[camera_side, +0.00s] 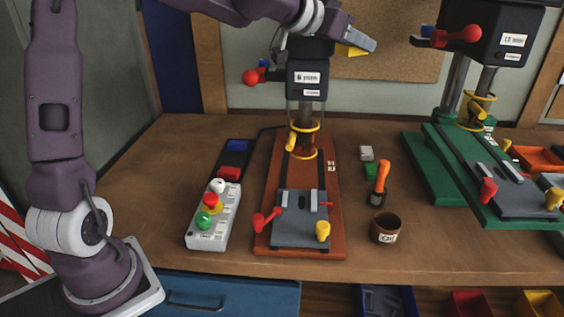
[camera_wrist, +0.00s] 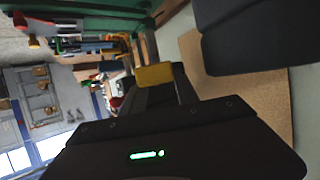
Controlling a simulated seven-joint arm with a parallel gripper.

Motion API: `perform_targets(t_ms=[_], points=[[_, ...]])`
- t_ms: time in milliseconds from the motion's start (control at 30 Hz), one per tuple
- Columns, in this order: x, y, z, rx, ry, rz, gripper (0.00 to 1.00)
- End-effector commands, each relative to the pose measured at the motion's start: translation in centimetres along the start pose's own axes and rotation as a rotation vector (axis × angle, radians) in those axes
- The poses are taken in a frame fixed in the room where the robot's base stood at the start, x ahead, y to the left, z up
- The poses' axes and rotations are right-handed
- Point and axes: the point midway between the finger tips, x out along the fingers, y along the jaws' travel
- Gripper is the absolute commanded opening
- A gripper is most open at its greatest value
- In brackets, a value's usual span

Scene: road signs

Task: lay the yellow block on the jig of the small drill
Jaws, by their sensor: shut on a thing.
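My gripper (camera_side: 362,48) is high up at the top of the side view, beside the head of the small drill (camera_side: 307,78). It is shut on the yellow block (camera_side: 349,51), which shows between the fingers. The wrist view shows the yellow block (camera_wrist: 154,76) held at the fingertips. The small drill stands on a red-brown base (camera_side: 272,190). Its grey jig (camera_side: 300,232) sits at the front of that base, well below my gripper, with a red handle at left and a yellow knob at right. No block shows on the jig.
A larger green drill (camera_side: 440,175) marked 12 mm stands at right. A button box (camera_side: 214,215) is left of the small drill. An orange-handled tool (camera_side: 381,178) and a brown cup (camera_side: 385,228) stand at its right. Coloured bins (camera_side: 540,160) lie far right.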

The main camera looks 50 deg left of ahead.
Motion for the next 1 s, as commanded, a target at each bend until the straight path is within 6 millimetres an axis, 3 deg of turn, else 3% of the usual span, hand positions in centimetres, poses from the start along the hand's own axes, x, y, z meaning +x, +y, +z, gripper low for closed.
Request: perform_targets(t_ms=[667,867,1000], points=[[-0.1,3.0,2.0,-0.036,0.001,-0.085,0.0],[-0.1,2.0,5.8,-0.044,-0.003,-0.103,0.0],[0.0,0.4,9.4,-0.048,-0.005,-0.112,0.0]])
